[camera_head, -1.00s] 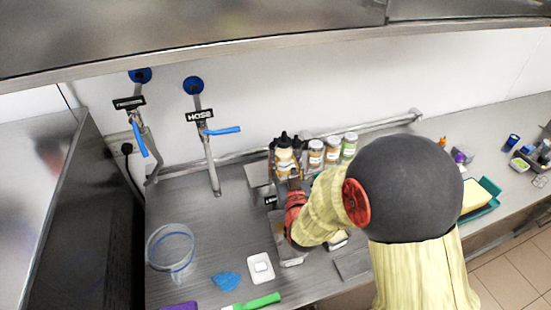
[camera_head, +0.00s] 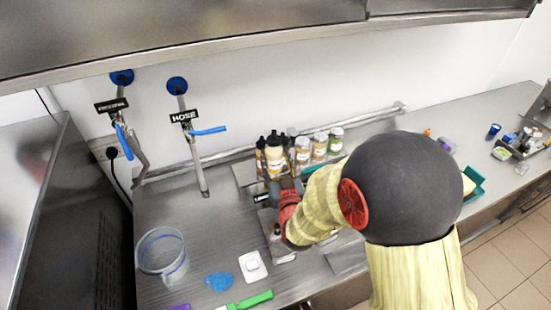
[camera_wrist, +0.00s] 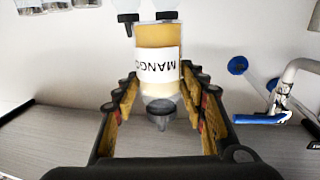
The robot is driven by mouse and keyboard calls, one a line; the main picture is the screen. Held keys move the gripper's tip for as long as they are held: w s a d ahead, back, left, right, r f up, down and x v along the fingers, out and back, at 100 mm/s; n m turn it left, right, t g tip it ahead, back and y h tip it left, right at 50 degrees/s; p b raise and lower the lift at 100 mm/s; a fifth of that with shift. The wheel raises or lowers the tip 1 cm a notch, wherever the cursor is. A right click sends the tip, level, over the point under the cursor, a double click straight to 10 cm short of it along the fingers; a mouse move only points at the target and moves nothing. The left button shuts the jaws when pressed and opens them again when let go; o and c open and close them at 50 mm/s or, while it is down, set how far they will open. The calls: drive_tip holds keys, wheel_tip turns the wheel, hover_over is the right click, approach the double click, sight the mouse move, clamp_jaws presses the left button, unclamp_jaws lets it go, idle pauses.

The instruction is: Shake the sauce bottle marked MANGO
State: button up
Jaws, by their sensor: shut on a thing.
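The sauce bottle marked MANGO (camera_wrist: 158,60) shows yellow with a white label in the wrist view. Its lettering and dark nozzle are upside down in that picture, as are the surroundings. My gripper (camera_wrist: 160,85) is shut on it, one finger on each side. In the head view the yellow bottle (camera_head: 274,156) stands upright with a dark cap, at the far end of my gripper (camera_head: 279,180). Its base is hidden by my gripper, so I cannot tell whether it touches the surface below.
Dark-capped bottles stand close beside it, and several jars (camera_head: 320,146) stand to its right. The HOSE tap (camera_head: 198,160) is to the left. A clear container (camera_head: 162,254), a blue item (camera_head: 219,282) and a white dish (camera_head: 253,266) lie front left. The overhead cabinet (camera_head: 200,35) hangs above.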

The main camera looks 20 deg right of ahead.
sight(275, 135)
drive_tip(key=shift+r, duration=0.1)
drive_tip(key=shift+c, duration=0.6)
wheel_tip(275, 135, up, 8)
drive_tip(key=p, duration=0.4)
